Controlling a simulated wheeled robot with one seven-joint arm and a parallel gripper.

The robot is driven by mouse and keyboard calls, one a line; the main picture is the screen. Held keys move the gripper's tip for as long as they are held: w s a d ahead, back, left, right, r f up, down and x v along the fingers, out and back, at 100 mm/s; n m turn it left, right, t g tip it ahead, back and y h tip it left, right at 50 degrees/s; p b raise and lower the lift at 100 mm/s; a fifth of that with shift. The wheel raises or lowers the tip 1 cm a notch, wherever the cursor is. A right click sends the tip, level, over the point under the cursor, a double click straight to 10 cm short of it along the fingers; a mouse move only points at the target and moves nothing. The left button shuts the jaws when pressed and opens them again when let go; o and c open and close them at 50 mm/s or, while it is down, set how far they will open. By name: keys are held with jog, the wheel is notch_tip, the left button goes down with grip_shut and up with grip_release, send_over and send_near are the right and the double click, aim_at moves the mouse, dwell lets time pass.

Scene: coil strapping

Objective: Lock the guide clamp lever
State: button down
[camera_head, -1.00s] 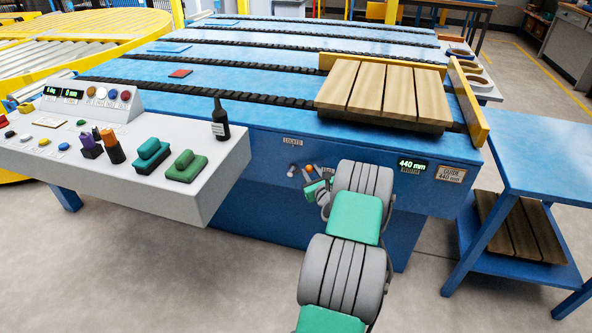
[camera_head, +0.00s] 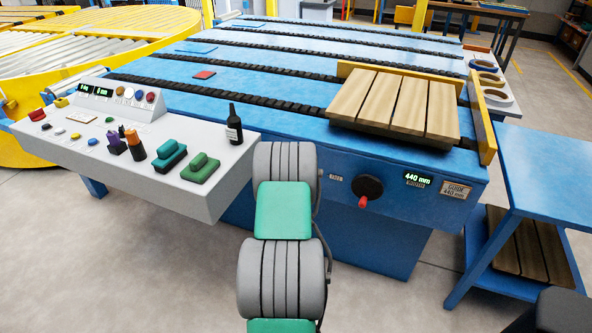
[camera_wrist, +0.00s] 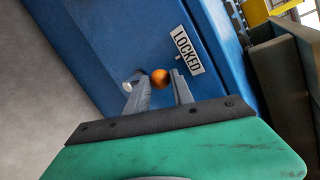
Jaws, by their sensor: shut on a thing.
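The guide clamp lever shows in the wrist view as an orange ball knob (camera_wrist: 160,77). My gripper (camera_wrist: 158,82) has its two grey fingers on either side of this knob, shut on it. The knob is close to the blue table front, beside a white label reading LOCKED (camera_wrist: 187,50). A pale round end (camera_wrist: 127,87) shows left of the left finger; I cannot tell whether it belongs to the lever. In the head view my arm hides the lever, the label and my gripper. The lever's shaft is mostly hidden.
A black handwheel (camera_head: 367,187) with a red handle sits right of my arm, near a green 440 mm display (camera_head: 419,179). The control console (camera_head: 215,190) juts out at left. A slatted wooden pallet (camera_head: 395,105) lies on the blue table (camera_head: 270,70) against yellow guides.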

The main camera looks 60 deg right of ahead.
jog(key=shift+w+r+n+g+b, duration=0.3)
jog(key=shift+w+n+g+b, duration=0.2)
jog(key=shift+w+g+b, duration=0.3)
jog(key=c, duration=1.4)
grip_release()
jog(key=o, duration=0.3)
jog(key=shift+w+f, duration=0.1)
jog(key=shift+f, duration=0.1)
jog(key=shift+a, duration=0.1)
jog(key=v, duration=0.7)
jog(key=shift+a+r, duration=0.15)
jog(key=shift+a, duration=0.15)
